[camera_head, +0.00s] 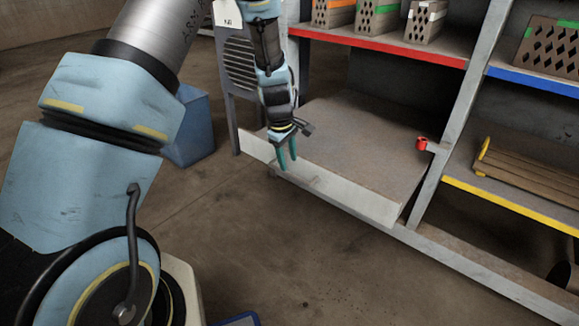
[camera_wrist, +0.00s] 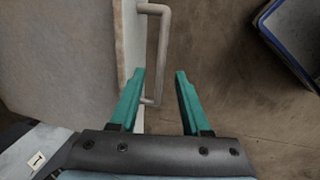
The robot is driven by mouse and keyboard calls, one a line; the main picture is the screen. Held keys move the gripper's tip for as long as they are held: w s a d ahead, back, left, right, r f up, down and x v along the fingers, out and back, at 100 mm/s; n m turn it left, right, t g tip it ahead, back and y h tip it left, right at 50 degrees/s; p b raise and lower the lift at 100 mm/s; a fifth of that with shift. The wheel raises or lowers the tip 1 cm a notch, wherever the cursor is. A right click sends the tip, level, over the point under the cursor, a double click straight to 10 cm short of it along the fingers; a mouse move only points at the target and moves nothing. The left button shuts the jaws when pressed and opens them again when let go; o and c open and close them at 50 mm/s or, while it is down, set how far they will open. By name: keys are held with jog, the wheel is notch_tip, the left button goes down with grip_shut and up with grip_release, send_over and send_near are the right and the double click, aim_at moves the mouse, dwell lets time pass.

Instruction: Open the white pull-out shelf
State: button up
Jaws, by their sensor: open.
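The white pull-out shelf (camera_head: 345,195) is a low grey-brown board with a pale front panel, at the bottom of the rack. In the wrist view its white front edge (camera_wrist: 132,40) runs up and down left of centre. A grey U-shaped handle (camera_wrist: 165,45) stands out from that edge. My gripper (camera_head: 287,155) is at the front panel, toward its left part, pointing down. In the wrist view its two teal fingers (camera_wrist: 160,72) are apart, with the handle bar showing between them. I cannot tell how deep the handle sits between the fingers. Nothing is gripped.
Hollow bricks (camera_head: 377,17) stand on the red-edged shelf (camera_head: 380,45) above. A red object (camera_head: 421,144) is on the rack post at right. A yellow-edged shelf (camera_head: 510,203) lies beyond it. A blue bin (camera_head: 190,128) stands at left.

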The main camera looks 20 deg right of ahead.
notch_tip(320, 180, up, 6)
jog(key=a, duration=0.1)
jog(key=shift+s, duration=0.35)
jog(key=shift+a, duration=0.1)
jog(key=a+r+m, duration=0.1)
jog(key=a+r, duration=0.2)
jog(key=a, duration=0.4)
jog(key=a+r+m, duration=0.1)
jog(key=a+r, duration=0.2)
jog(key=a, duration=0.4)
jog(key=s+a+r+m+y, duration=0.1)
jog(key=s+a+r+m, duration=0.1)
jog(key=s+a, duration=0.5)
jog(key=s+a+r+m+y, duration=0.1)
jog(key=s+a+r+m, duration=0.25)
jog(key=a, duration=0.65)
notch_tip(320, 180, up, 18)
jog(key=p, duration=1.9)
jog(key=shift+s+a+t, duration=0.15)
jog(key=shift+t, duration=0.15)
